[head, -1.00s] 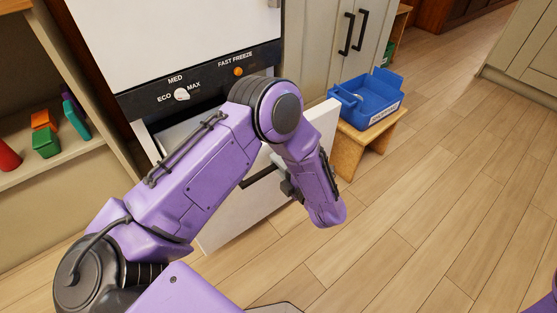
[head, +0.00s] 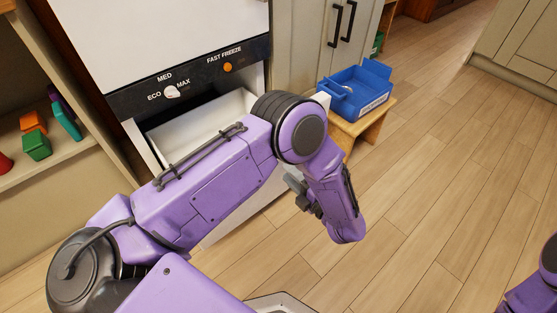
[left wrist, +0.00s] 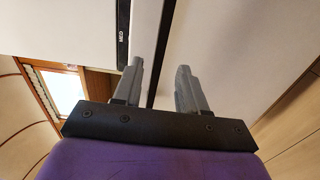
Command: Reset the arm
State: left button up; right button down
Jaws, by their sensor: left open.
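My left arm crosses the head view, with its purple forearm pointing down. My left gripper (head: 298,190) is small there, partly hidden by the wrist, in front of the pulled-out white drawer (head: 198,128). In the left wrist view the two grey fingers of my left gripper (left wrist: 160,76) stand apart with nothing between them. White panels and a dark strip lie beyond them. The drawer's front is mostly hidden behind my arm. A purple part of my right arm shows at the lower right corner of the head view; its gripper is out of view.
The freezer's control panel (head: 190,80) is above the drawer. A blue bin (head: 372,98) stands on a small wooden stool (head: 368,127) at the right. A shelf (head: 75,150) with coloured blocks is at the left. The wooden floor (head: 450,180) at right is clear.

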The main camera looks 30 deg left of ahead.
pick_arm(q)
jog(key=shift+v, duration=1.05)
